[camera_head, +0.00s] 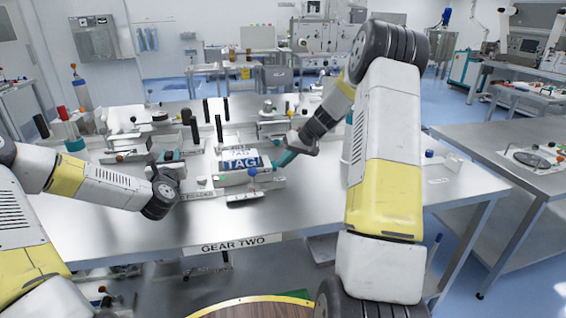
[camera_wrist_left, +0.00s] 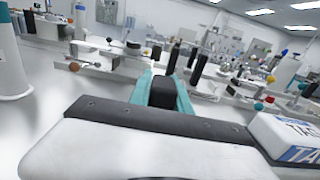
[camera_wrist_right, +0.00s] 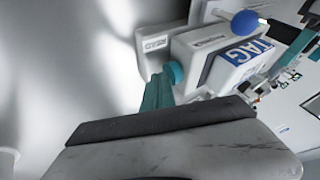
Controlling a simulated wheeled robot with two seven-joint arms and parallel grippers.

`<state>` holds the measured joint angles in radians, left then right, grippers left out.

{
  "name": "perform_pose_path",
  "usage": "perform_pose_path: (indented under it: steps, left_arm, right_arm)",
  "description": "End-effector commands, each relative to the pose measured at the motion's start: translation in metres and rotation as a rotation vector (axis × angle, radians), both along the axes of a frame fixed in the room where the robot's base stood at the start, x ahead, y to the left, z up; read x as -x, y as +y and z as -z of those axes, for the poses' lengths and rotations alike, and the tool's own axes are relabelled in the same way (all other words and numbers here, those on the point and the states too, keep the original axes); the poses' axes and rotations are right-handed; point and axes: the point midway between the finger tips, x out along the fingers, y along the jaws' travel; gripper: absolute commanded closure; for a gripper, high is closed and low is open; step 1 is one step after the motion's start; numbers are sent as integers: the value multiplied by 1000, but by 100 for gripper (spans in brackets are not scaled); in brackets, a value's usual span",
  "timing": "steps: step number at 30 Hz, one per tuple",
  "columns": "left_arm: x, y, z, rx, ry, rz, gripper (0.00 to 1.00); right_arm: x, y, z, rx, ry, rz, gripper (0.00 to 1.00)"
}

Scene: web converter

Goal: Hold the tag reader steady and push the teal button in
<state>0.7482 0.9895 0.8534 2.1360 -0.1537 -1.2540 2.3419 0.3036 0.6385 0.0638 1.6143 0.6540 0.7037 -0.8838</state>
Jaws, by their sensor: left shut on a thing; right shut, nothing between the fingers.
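The tag reader (camera_head: 240,165) is a white box with a blue TAG label on the table. It also shows in the left wrist view (camera_wrist_left: 288,132) and the right wrist view (camera_wrist_right: 222,55). The teal button (camera_wrist_right: 175,71) is a round stub on the box's end facing my right gripper. My right gripper (camera_wrist_right: 157,92), teal-fingered, is shut and empty with its tips right by the button; I cannot tell whether they touch. My left gripper (camera_wrist_left: 162,92) is shut on a black grip (camera_wrist_left: 163,90) at the box's left side. How the grip joins the reader is hidden.
A blue ball knob (camera_head: 252,172) stands in front of the reader, above a small lettered plate (camera_head: 243,197). Black posts (camera_head: 219,128) and other fixtures crowd the table behind. The table's front strip (camera_head: 330,215) is clear above the GEAR TWO sign.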

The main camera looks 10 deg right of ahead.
Motion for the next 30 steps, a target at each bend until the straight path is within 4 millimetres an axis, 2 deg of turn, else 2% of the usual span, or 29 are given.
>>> perform_pose_path:
  steps: [1, 4, 12, 19, 30]
  left_arm:
    - [4, 0, 14, 3, 32, 4, 100]
    - [4, 0, 14, 3, 32, 4, 100]
    - [4, 0, 14, 3, 33, 4, 100]
    - [4, 0, 14, 3, 33, 3, 100]
    - [4, 0, 14, 3, 33, 3, 100]
  right_arm:
    - [-1, -12, 0, 3, -1, 8, 100]
    - [-1, -36, 0, 4, -3, 12, 100]
    - [22, -65, -51, 7, -6, 12, 100]
    - [34, -79, -75, 7, -5, 10, 100]
    - [37, -82, -80, 7, -3, 10, 100]
